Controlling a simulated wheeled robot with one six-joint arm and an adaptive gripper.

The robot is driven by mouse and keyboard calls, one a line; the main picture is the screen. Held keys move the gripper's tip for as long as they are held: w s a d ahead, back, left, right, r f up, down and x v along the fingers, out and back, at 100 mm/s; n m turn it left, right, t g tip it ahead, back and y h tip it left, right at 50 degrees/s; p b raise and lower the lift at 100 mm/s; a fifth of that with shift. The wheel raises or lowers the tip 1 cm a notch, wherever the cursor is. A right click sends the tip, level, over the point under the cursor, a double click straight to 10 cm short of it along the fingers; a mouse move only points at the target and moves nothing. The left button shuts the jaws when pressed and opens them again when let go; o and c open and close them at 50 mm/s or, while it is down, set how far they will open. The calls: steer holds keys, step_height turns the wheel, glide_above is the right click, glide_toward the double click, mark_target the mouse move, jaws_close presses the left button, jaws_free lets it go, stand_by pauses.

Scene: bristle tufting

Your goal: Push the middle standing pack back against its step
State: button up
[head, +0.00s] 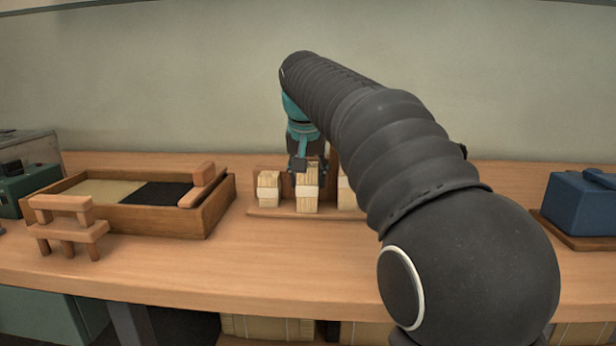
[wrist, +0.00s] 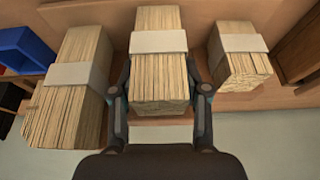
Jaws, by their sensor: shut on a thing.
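Three bristle packs with pale bands stand in a row on a wooden stepped rack (head: 262,212). The middle pack (head: 308,191) is between the fingers of my gripper (head: 308,168), and it shows in the centre of the wrist view (wrist: 160,75). My gripper (wrist: 160,92) is shut on it, one finger against each side. A second pack (head: 268,187) stands to its left in the head view. A third pack (head: 346,196) stands to its right, partly hidden by my arm. Whether the middle pack's back touches its step is hidden.
A wooden tray (head: 140,225) with tan and black sections lies to the left, with a small wooden stand (head: 65,222) in front. A blue box (head: 582,205) sits at the far right. The front of the bench (head: 230,272) is clear.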

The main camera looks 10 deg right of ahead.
steer(key=shift+w+d+r+p, duration=0.1)
steer(key=shift+w+d+p, duration=0.15)
steer(key=shift+w, duration=0.25)
steer(key=shift+w+d+r+p, duration=0.1)
steer(key=shift+w+p, duration=0.2)
steer(key=shift+w, duration=0.15)
steer(key=o, duration=1.2)
steer(key=shift+w, duration=0.1)
steer(key=shift+o, duration=0.2)
steer(key=shift+r, duration=0.4)
steer(key=v, duration=0.7)
steer(key=a+v, duration=0.1)
steer(key=v, duration=0.3)
steer(key=shift+s+f, duration=0.2)
steer(key=shift+s, duration=0.2)
